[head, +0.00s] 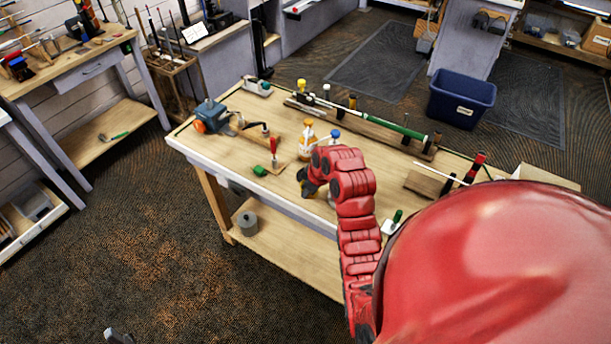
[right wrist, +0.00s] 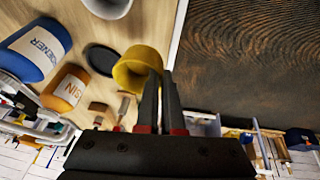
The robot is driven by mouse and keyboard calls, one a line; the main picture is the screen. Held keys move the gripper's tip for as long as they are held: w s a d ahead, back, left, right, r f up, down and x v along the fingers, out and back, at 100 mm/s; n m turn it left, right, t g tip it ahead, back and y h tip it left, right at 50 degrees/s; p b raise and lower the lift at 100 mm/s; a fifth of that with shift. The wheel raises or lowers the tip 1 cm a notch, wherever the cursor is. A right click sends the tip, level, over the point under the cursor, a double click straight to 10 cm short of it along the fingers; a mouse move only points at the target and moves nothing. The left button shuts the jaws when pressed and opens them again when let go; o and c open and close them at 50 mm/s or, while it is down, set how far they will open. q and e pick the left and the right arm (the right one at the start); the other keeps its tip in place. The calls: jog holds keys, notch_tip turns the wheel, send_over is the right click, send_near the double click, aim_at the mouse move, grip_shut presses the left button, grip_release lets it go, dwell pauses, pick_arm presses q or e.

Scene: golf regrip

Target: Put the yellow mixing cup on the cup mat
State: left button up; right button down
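The yellow mixing cup (right wrist: 138,66) shows in the right wrist view at the tips of my right gripper (right wrist: 162,76). The two fingers are close together at its rim, one in front of the wall and one past its right edge, and appear shut on it. In the head view my right gripper (head: 308,187) is over the near side of the workbench, and the arm hides most of the cup. A dark round disc (right wrist: 101,59), seemingly the cup mat, lies beside the cup. Only a small grey piece, possibly my left gripper (head: 118,337), shows at the lower edge.
The resin bottle (right wrist: 67,88) and hardener bottle (right wrist: 37,48) stand close to the cup. A pale cup (right wrist: 108,6) is beyond the disc. A golf club with a green grip (head: 385,126) lies along the back of the bench (head: 235,185). A vise (head: 211,114) is at left.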

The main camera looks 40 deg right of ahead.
jog(key=w+d, duration=0.1)
jog(key=w, duration=0.2)
jog(key=w+d+b, duration=0.1)
jog(key=w+d, duration=0.1)
jog(key=w, duration=0.1)
jog(key=w+d+f+b, duration=0.1)
jog(key=w+d, duration=0.1)
jog(key=shift+w+d, duration=0.25)
jog(key=shift+w, duration=0.15)
jog(key=shift+f, duration=0.3)
notch_tip(320, 180, down, 3)
jog(key=shift+r, duration=0.2)
jog(key=shift+f, duration=0.3)
jog(key=c, duration=1.1)
grip_release()
jog(key=shift+o, duration=0.2)
jog(key=shift+r, duration=0.1)
